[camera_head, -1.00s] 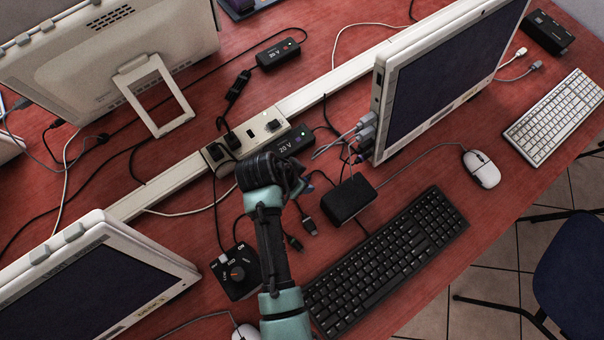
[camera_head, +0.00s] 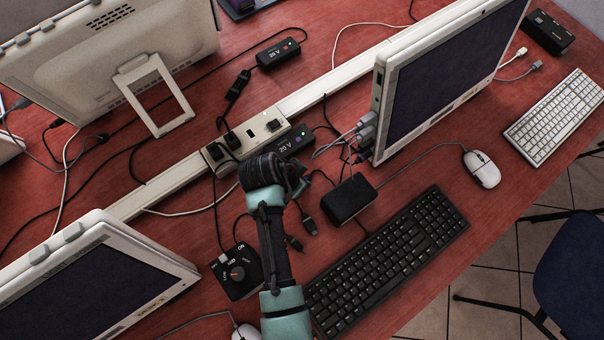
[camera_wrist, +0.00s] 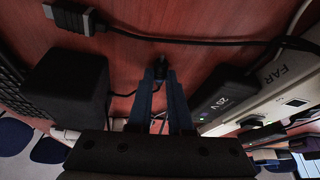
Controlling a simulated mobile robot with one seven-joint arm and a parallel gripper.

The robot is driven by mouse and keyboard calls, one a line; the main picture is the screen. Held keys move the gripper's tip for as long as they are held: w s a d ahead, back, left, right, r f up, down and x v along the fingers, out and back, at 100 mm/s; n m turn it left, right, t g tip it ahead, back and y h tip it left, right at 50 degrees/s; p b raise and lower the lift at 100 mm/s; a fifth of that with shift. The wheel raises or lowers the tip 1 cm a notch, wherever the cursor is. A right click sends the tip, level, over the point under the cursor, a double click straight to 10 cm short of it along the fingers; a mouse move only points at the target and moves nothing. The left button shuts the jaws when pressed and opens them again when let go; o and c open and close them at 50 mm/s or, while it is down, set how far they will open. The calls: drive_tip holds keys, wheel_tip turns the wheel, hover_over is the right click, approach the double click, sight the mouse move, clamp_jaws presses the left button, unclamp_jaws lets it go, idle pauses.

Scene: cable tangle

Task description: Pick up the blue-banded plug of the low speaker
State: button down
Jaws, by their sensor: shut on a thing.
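The low speaker, a black box (camera_head: 349,200), sits on the red desk between the right monitor and the black keyboard. It also shows at the left of the wrist view (camera_wrist: 72,88). My gripper (camera_head: 301,187) is low over the desk, left of the speaker. In the wrist view its blue-grey fingers (camera_wrist: 161,88) are close together on a small dark plug (camera_wrist: 160,70) at their tips. A thin black cable shows just left of the fingers. The plug's blue band cannot be made out, and my gripper hides the plug in the head view.
A black 20 V adapter (camera_head: 291,140) lies beside the white power rail (camera_head: 190,174), close to my gripper. Loose dark plugs (camera_head: 307,224) lie between my arm and the speaker. A black dial box (camera_head: 237,272) stands left of my arm. The black keyboard (camera_head: 387,262) is at the right.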

drive_tip(key=shift+r, duration=0.1)
wheel_tip(320, 180, up, 10)
drive_tip(key=shift+p, duration=0.3)
drive_tip(key=c, duration=1.5)
unclamp_jaws()
clamp_jaws()
